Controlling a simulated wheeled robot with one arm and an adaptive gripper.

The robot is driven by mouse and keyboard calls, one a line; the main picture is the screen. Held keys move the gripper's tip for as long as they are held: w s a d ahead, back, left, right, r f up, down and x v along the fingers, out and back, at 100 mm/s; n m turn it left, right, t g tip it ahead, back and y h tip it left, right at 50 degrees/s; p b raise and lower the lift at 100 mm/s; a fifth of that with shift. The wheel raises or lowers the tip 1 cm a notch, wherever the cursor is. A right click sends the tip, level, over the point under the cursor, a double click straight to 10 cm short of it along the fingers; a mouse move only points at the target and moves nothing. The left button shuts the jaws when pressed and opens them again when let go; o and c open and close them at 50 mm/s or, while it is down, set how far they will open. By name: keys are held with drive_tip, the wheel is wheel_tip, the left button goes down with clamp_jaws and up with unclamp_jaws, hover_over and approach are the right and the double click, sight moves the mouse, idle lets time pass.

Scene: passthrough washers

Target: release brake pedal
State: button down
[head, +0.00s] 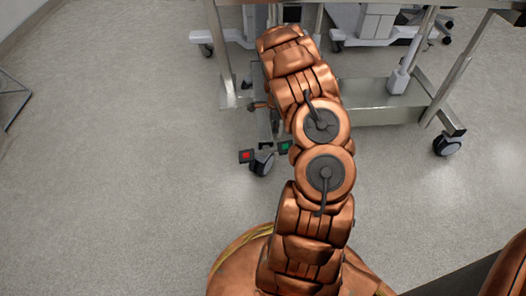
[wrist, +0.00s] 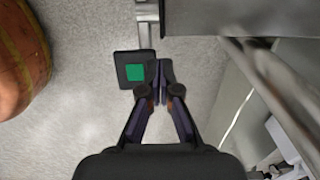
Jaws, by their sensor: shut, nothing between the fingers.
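Two small dark pedals sit low by a cart caster in the head view: one with a red square (head: 246,156) and one with a green square (head: 284,147). The green pedal also shows in the wrist view (wrist: 124,73), on a metal bar. My gripper (wrist: 160,70) is shut and empty, with its fingertips beside the right edge of the green pedal in that picture. I cannot tell whether they touch it. The red pedal is not visible in the wrist view. In the head view my arm hides much of the area beside the green pedal, and the gripper cannot be made out clearly.
A metal cart with a low shelf (head: 385,115) stands beyond my arm. Its casters include a front-left one (head: 262,163) and a right one (head: 447,146). Cart metalwork (wrist: 235,18) is close at the upper right in the wrist view. The grey floor (head: 120,170) at left is clear.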

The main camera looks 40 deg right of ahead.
drive_tip(key=shift+f+b, duration=0.5)
drive_tip(key=shift+f, duration=1.7)
idle(1.5)
wheel_tip(320, 180, up, 7)
drive_tip(key=p, duration=0.2)
idle(1.1)
idle(0.3)
drive_tip(key=s+a+r+n+p, duration=0.35)
drive_tip(key=a+r+p, duration=0.35)
drive_tip(key=r, duration=0.7)
drive_tip(key=s+a+r+n+g+p, duration=0.15)
drive_tip(key=a+r+n+p, duration=0.4)
drive_tip(key=r, duration=0.85)
drive_tip(key=s+a+r+n+t+p, duration=0.1)
drive_tip(key=s+a+r+n+p, duration=0.15)
drive_tip(key=a+r+p, duration=0.8)
drive_tip(key=s+a+r+n+p, duration=0.4)
drive_tip(key=s+r, duration=0.3)
drive_tip(key=r, duration=0.2)
drive_tip(key=s+a+r+n+g+p, duration=0.1)
drive_tip(key=s+a+r+n+p, duration=0.4)
drive_tip(key=s+r, duration=0.3)
drive_tip(key=s+a+r+n+p, duration=0.5)
drive_tip(key=s+r+p, duration=0.2)
drive_tip(key=r, duration=0.3)
drive_tip(key=shift+s+a+r, duration=0.3)
drive_tip(key=shift+s+r, duration=0.05)
